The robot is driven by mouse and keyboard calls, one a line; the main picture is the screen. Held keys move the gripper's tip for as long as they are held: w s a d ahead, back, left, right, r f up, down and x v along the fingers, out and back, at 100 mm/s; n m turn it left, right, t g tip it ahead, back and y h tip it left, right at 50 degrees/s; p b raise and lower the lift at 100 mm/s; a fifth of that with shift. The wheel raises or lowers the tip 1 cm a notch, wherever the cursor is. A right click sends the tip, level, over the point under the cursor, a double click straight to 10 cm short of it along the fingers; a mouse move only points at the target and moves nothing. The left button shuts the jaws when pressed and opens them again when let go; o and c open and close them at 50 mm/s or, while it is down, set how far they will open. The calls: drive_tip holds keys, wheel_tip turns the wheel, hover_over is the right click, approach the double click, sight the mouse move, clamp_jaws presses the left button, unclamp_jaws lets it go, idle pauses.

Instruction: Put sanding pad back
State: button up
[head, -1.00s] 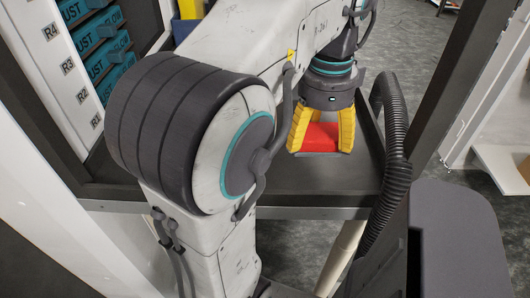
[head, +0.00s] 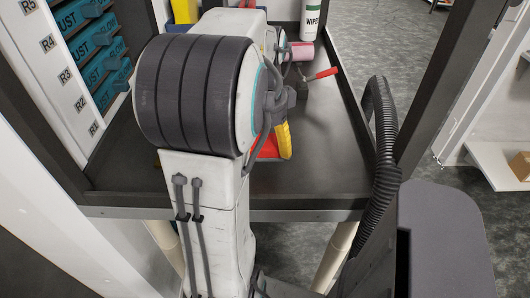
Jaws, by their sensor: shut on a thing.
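The sanding pad (head: 268,149) is a flat red piece, partly showing just right of my arm's upright link, low over the dark bench top (head: 320,170). My gripper (head: 283,141) is mostly hidden behind my own arm; one yellow finger shows, pressed at the right side of the pad. It is shut on the pad. The other finger is hidden. I cannot tell whether the pad touches the bench top.
Blue labelled drawers (head: 97,50) stand at the left beside labels R1 to R5. A white wipes bottle (head: 311,18), a pink roll (head: 301,51) and a red-handled tool (head: 322,74) are at the back. A black ribbed hose (head: 383,140) runs down the right edge.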

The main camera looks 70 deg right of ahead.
sight(265, 154)
drive_tip(key=shift+f, duration=1.55)
drive_tip(key=shift+f, duration=0.1)
drive_tip(key=o, duration=0.9)
drive_tip(key=shift+o, duration=0.2)
wheel_tip(265, 154, up, 12)
drive_tip(key=shift+a+r+p, duration=0.1)
drive_tip(key=shift+a+p, duration=0.05)
drive_tip(key=shift+p, duration=0.65)
